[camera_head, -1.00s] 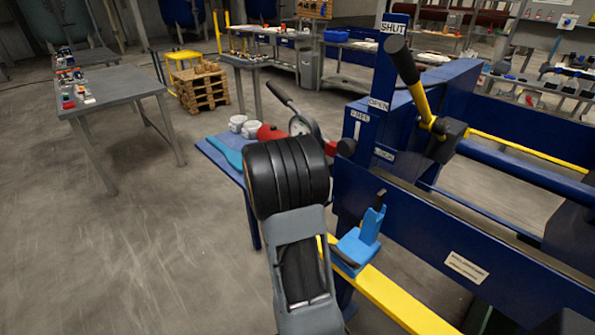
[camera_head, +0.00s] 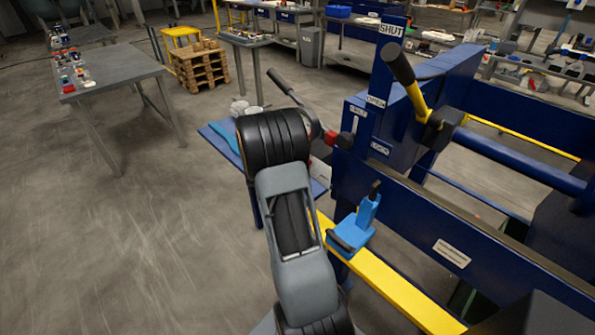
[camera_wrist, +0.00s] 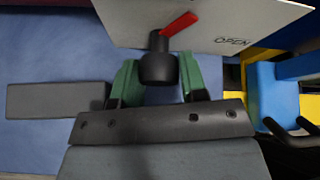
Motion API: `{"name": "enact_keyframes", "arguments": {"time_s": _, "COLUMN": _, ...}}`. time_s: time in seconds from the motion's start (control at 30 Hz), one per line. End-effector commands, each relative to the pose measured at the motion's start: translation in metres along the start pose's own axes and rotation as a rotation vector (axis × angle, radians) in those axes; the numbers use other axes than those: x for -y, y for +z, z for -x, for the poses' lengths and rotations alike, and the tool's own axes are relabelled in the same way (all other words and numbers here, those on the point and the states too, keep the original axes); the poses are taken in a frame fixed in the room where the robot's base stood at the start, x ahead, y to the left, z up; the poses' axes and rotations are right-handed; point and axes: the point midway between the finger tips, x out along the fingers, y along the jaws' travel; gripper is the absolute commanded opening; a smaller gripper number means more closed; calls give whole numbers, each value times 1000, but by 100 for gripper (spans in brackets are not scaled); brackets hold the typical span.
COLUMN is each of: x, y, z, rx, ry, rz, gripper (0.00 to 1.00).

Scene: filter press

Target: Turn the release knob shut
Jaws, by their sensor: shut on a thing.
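The release knob (camera_wrist: 158,68) is a dark round knob with a red pointer (camera_wrist: 180,23) in the wrist view. It is on a pale plate (camera_wrist: 125,22), and the pointer slants up and right. The word OPEN (camera_wrist: 233,41) is printed on the plate to the right of the knob. My gripper (camera_wrist: 160,83), with green finger pads on either side of the knob, is shut on it. No SHUT mark on the plate is visible in the wrist view.
In the head view, the blue press frame (camera_head: 425,215) with a yellow rail (camera_head: 390,290) stands right of my arm. A black-handled yellow lever (camera_head: 408,80) rises there. A blue bracket (camera_head: 353,228) sits on the rail. Open floor lies left, below a grey table (camera_head: 120,72).

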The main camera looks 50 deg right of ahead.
Motion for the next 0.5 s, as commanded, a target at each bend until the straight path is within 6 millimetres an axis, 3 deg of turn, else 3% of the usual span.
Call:
{"name": "enact_keyframes", "arguments": {"time_s": 0.17, "x": -1, "y": 0, "z": 0, "rx": 0, "ry": 2, "rz": 1, "gripper": 16}}
{"name": "enact_keyframes", "arguments": {"time_s": 0.2, "x": -1, "y": 0, "z": 0, "rx": 0, "ry": 2, "rz": 1, "gripper": 43}}
{"name": "enact_keyframes", "arguments": {"time_s": 0.27, "x": 0, "y": 0, "z": 0, "rx": 0, "ry": 2, "rz": 1, "gripper": 49}}
{"name": "enact_keyframes", "arguments": {"time_s": 0.5, "x": 0, "y": 0, "z": 1, "rx": 0, "ry": 1, "rz": -1, "gripper": 49}}
